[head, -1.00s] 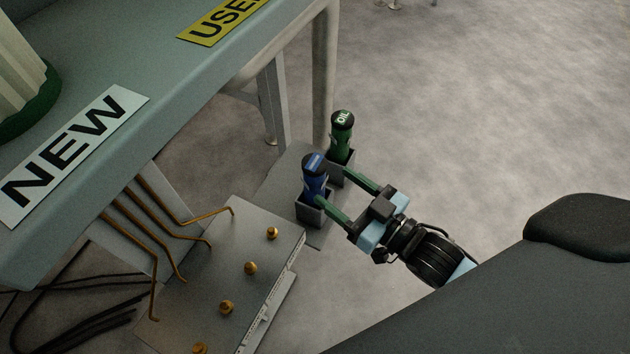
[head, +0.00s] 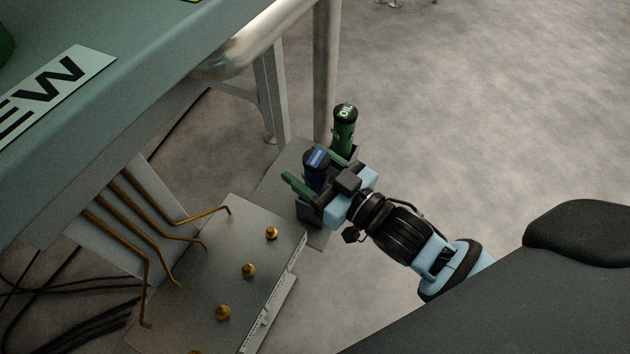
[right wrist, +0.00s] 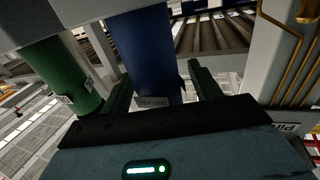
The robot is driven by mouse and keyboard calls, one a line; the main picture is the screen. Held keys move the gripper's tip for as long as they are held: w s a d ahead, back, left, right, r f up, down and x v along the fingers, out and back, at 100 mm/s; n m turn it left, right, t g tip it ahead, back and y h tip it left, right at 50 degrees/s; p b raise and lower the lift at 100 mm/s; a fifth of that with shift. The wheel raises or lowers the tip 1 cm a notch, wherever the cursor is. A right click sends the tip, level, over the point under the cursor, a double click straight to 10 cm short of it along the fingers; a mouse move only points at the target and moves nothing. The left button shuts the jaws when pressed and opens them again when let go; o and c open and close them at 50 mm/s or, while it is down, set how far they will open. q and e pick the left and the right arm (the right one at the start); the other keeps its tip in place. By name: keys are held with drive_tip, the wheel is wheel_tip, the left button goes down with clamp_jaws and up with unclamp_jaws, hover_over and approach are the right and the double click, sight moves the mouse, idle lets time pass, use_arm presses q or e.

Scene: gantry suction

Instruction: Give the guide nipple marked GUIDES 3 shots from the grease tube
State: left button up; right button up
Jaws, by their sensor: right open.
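My right gripper (head: 301,163) is open, with one green finger on each side of the blue tube. In the right wrist view the blue tube (right wrist: 145,50) rises between the two fingers, and the green tube (right wrist: 52,75) is to the left. Brass nipples (head: 248,270) sit in a row on a grey block; no GUIDES marking is readable. My left gripper is not in view.
The grey block (head: 215,265) lies below the bench, with bent copper pipes (head: 150,232) at its left. The bench (head: 150,60) with a NEW label (head: 55,85) overhangs at upper left. Black cables (head: 90,325) lie at lower left. Floor at right is clear.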

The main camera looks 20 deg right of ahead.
drive_tip(key=shift+w+a, duration=0.1)
drive_tip(key=shift+w, duration=0.15)
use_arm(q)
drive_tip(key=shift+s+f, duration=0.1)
use_arm(e)
drive_tip(key=shift+r, duration=0.1)
drive_tip(key=c, duration=1.3)
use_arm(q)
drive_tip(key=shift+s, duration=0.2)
